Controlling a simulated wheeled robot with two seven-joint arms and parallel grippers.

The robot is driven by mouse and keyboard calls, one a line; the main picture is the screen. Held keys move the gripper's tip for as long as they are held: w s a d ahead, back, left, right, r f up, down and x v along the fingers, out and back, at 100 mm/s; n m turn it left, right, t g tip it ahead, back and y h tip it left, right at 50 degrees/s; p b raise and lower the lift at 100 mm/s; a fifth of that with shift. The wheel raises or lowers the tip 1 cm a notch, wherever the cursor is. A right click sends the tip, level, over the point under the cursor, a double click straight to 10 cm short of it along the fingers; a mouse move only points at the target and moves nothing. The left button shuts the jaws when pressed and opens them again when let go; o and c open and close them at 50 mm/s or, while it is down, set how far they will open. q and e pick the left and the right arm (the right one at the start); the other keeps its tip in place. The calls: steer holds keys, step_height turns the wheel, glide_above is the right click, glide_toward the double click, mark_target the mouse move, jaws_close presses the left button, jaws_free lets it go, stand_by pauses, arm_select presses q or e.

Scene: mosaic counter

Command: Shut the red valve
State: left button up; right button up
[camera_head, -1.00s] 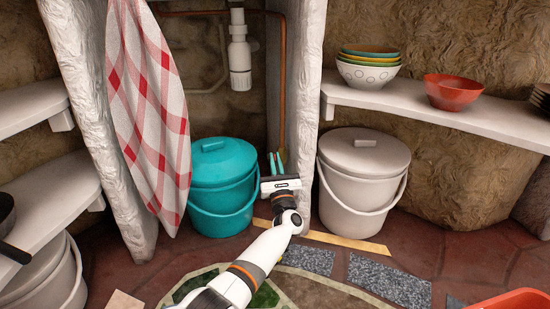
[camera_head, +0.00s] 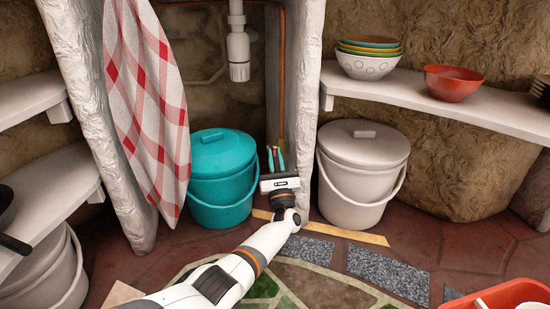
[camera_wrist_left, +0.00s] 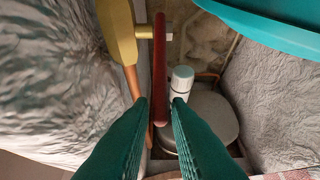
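The red valve handle (camera_wrist_left: 160,70) shows edge-on in the left wrist view, as a narrow upright bar beside a yellow valve body (camera_wrist_left: 119,32). My left gripper (camera_wrist_left: 160,104) has its two teal fingers apart, one on each side of the handle's lower part. I cannot tell whether either finger touches it. In the head view my left gripper (camera_head: 275,152) points at the foot of the copper pipe (camera_head: 282,85), between the teal bucket and the white pillar. My right gripper is not in view.
The teal bucket (camera_head: 222,170) stands close left of my gripper, and the white pillar (camera_head: 306,120) close right. A white lidded bucket (camera_head: 355,205) stands beyond the pillar. A checked cloth (camera_head: 150,100) hangs at left. A red tub (camera_head: 510,293) is at bottom right.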

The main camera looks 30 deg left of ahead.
arm_select(q)
steer(key=shift+o, duration=1.2)
steer(key=shift+s+d, duration=0.1)
steer(key=p+v, duration=0.3)
steer(key=v, duration=0.9)
